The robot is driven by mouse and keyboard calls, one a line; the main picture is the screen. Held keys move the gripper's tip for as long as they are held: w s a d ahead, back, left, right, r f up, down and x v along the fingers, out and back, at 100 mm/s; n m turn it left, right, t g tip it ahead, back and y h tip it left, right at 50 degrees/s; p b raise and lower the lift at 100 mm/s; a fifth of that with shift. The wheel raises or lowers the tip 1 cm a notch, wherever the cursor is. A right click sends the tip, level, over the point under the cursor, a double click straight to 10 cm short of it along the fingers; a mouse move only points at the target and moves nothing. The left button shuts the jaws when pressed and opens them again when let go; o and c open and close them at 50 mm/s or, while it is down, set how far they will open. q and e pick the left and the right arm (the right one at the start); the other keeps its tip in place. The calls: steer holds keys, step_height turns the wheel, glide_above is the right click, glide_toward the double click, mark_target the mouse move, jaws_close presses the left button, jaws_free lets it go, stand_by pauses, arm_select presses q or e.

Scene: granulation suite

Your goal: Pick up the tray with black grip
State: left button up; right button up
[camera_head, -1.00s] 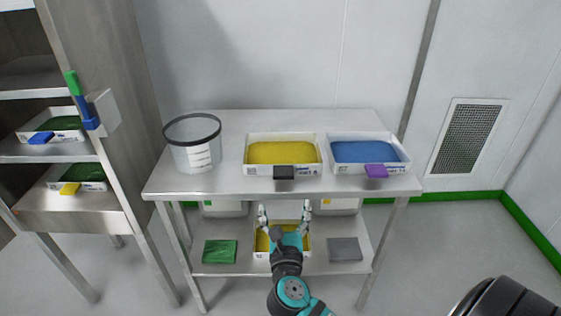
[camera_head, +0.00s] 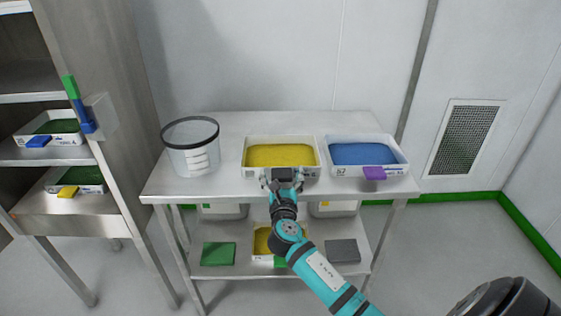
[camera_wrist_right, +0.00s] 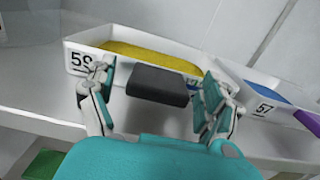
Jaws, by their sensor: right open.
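The tray with black grip (camera_head: 247,158) is a white tray of yellow material on the table top, left of the blue-filled tray. Its black grip (camera_wrist_right: 158,86) sticks out from the tray's front wall, and the tray (camera_wrist_right: 118,76) bears the number 59 in the right wrist view. My right gripper (camera_head: 281,176) is at the front of this tray and hides the grip in the head view. In the right wrist view the right gripper (camera_wrist_right: 155,100) is open, with one finger on each side of the black grip, not closed on it. My left gripper is not in view.
A white tray with blue material (camera_head: 365,153) and purple grip stands close on the right. A clear bucket (camera_head: 190,150) stands on the left. The lower shelf (camera_head: 225,275) holds another yellow-filled tray (camera_head: 262,241). A rack with trays stands at far left.

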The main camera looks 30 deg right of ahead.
steer(key=shift+c, duration=0.3)
steer(key=shift+w+r, duration=0.1)
steer(key=c, duration=1.5)
